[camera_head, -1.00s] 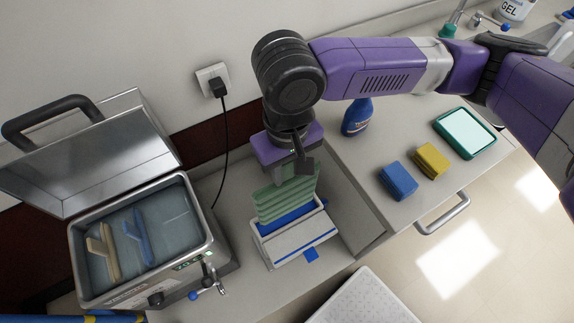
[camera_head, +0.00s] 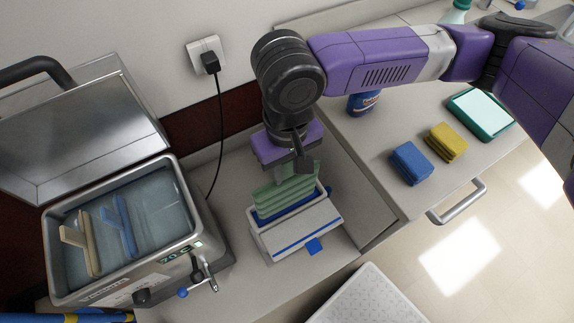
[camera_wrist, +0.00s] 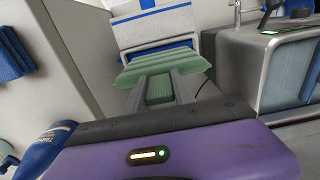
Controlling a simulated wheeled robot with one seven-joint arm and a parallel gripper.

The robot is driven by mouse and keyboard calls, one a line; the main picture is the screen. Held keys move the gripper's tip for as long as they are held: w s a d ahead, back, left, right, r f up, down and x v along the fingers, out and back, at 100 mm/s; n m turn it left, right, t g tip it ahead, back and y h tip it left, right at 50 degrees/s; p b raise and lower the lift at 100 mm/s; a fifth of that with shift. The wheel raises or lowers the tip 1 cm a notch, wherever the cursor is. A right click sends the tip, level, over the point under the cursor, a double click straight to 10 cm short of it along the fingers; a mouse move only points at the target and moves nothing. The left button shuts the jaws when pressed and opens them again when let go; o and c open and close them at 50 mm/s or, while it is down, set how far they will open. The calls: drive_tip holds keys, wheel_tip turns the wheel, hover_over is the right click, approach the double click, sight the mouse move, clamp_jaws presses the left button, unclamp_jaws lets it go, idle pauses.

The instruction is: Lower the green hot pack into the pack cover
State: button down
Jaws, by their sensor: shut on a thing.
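The green hot pack (camera_head: 284,197) is a ribbed slab held upright by my gripper (camera_head: 291,172). It also shows in the wrist view (camera_wrist: 163,66), with the gripper fingers (camera_wrist: 158,88) shut on its tab. The pack cover (camera_head: 297,231) is white with a blue lining and blue stripe, standing on the counter. The pack's lower part is inside the cover's opening, hidden by the front wall; its upper part sticks out above the rim. The cover also shows in the wrist view (camera_wrist: 153,27). How deep the pack reaches is hidden.
A steel water tank (camera_head: 190,270) with an open lid and two packs, beige and blue, stands at left. A power cord (camera_head: 217,135) hangs behind.

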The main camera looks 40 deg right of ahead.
sight(287, 194)
drive_tip(key=shift+f+b, duration=3.65)
drive_tip(key=shift+f, duration=2.7)
drive_tip(key=c, duration=1)
unclamp_jaws()
drive_tip(key=shift+o, duration=0.2)
drive_tip(key=shift+r+p, duration=0.45)
drive_tip(key=shift+r, duration=3.45)
